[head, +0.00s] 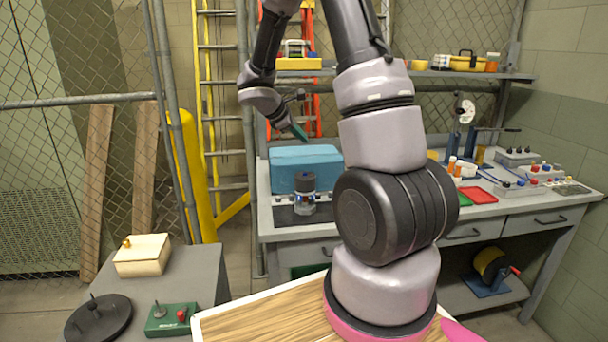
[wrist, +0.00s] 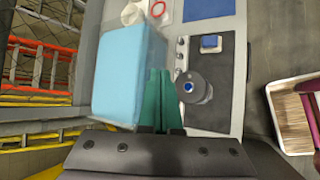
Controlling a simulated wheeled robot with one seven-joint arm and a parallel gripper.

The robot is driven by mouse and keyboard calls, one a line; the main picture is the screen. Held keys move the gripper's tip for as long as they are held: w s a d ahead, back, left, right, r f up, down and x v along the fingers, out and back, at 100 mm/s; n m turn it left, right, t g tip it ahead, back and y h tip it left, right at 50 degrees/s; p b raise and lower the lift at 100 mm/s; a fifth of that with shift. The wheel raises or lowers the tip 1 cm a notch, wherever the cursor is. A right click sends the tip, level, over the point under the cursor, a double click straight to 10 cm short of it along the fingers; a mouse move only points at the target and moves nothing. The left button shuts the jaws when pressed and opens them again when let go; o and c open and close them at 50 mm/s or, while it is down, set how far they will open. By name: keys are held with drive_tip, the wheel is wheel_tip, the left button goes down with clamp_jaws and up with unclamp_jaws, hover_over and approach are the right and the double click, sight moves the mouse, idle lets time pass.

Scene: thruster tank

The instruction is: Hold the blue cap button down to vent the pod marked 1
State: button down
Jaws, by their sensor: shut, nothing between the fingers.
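A small round pod with a dark top (head: 305,182) stands on the workbench in front of a blue box (head: 290,175). In the wrist view the round grey pod (wrist: 201,92) shows a blue button (wrist: 188,87) at its centre. I cannot read a number on it. My gripper (head: 303,137) is above the blue box, with its green fingers pointing down. In the wrist view the fingers (wrist: 159,72) are together and empty, between the blue box (wrist: 125,75) and the pod. They do not appear to touch the button.
A square blue-topped item (wrist: 210,43) sits on the dark mat (wrist: 220,70) near the pod. A row of small knobs (wrist: 180,55) lines the mat's edge. A red tray (head: 480,195) and control boxes (head: 520,157) are farther right on the bench.

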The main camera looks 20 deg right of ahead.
sight(305, 174)
drive_tip(key=shift+f, duration=4.4)
drive_tip(key=shift+f, duration=0.4)
drive_tip(key=shift+f, duration=0.5)
drive_tip(key=shift+r, duration=0.15)
idle(2.0)
drive_tip(key=shift+r, duration=0.75)
